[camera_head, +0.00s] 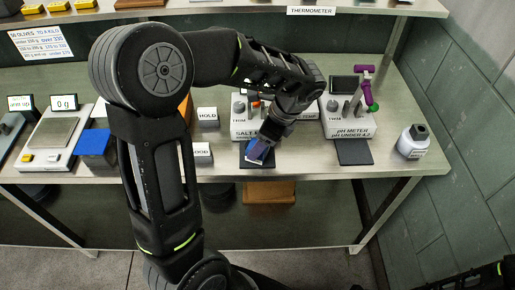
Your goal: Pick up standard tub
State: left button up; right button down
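A small blue and purple item (256,152), possibly the standard tub, is on or just above a dark pad in front of the salt meter (241,131); its label is unreadable. My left arm arches over the bench, and its gripper (264,146) points down at this item. The gripper's fingers are small and dark, so I cannot tell whether they are closed on it. A white bottle (412,143) with a dark cap and a label stands upright at the bench's right end.
The pH meter (349,133), with a purple and green probe (367,88), stands right of the salt meter. A scale (53,133) and a blue box (94,146) are at left. HOLD (207,117) and another block stand beside my arm. A shelf (250,7) runs above.

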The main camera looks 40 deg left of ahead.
pick_arm(q)
jog(key=shift+x, duration=0.9)
jog(key=c, duration=1.4)
jog(key=shift+r, duration=0.2)
